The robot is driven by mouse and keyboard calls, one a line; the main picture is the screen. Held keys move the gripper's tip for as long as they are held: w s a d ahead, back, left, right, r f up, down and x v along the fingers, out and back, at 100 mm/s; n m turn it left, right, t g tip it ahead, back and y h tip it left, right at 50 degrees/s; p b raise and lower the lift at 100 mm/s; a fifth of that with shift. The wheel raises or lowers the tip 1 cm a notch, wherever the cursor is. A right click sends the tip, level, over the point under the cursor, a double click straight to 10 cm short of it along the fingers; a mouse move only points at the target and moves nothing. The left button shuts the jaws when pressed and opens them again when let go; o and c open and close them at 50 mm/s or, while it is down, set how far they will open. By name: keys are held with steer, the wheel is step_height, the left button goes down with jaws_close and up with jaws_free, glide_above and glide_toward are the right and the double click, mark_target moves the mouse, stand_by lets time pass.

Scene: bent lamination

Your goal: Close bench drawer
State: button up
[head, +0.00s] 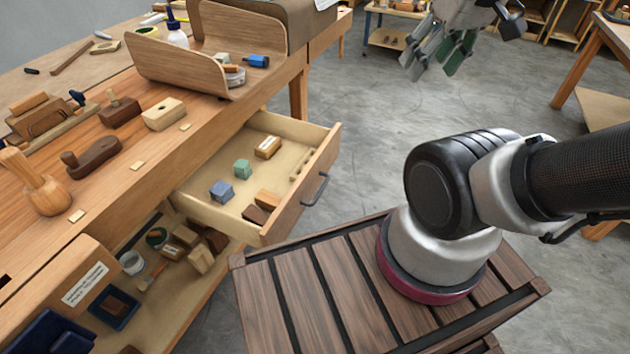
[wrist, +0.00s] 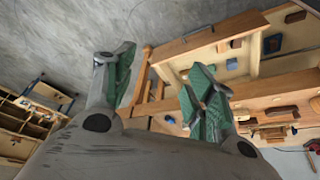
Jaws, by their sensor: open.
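The bench drawer (head: 262,213) is pulled out from the right side of the wooden workbench (head: 217,122). A dark bar handle (head: 316,189) is on its front panel. Inside lie a blue block (head: 221,191), a green block (head: 242,169) and several wooden pieces. My gripper (head: 447,55) is at the top of the head view, raised over the floor, apart from the drawer and beyond it to the right. Its green-padded fingers are spread and empty. In the wrist view my gripper (wrist: 165,85) is open, with the drawer (wrist: 215,42) beyond at the upper right.
A bent wood lamination (head: 175,62), planes and a mallet (head: 36,183) stand on the bench top. A lower shelf (head: 185,290) holds blocks and jars. My slatted base top is close to the drawer's near corner. Grey floor (head: 372,120) is clear right of the drawer.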

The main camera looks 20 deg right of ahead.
steer(key=shift+s+d, duration=0.1)
steer(key=shift+d, duration=0.1)
steer(key=c, duration=0.3)
steer(key=d+f, duration=0.1)
steer(key=d+f+m+g, duration=0.1)
steer(key=f, duration=0.1)
steer(key=shift+d+m+g, duration=0.15)
steer(key=shift+m+g, duration=0.15)
steer(key=c, duration=0.7)
steer(key=f, duration=0.1)
steer(key=d+f+m+g, duration=0.1)
steer(key=f, duration=0.1)
steer(key=d+f+m+g, duration=0.1)
steer(key=shift+w+f+y, duration=0.25)
steer(key=shift+y, duration=0.05)
jaws_close()
steer(key=m+t+y, duration=0.6)
steer(key=m, duration=1.7)
glide_toward(336, 153)
step_height(336, 153, down, 3)
steer(key=shift+w+a, duration=1.2)
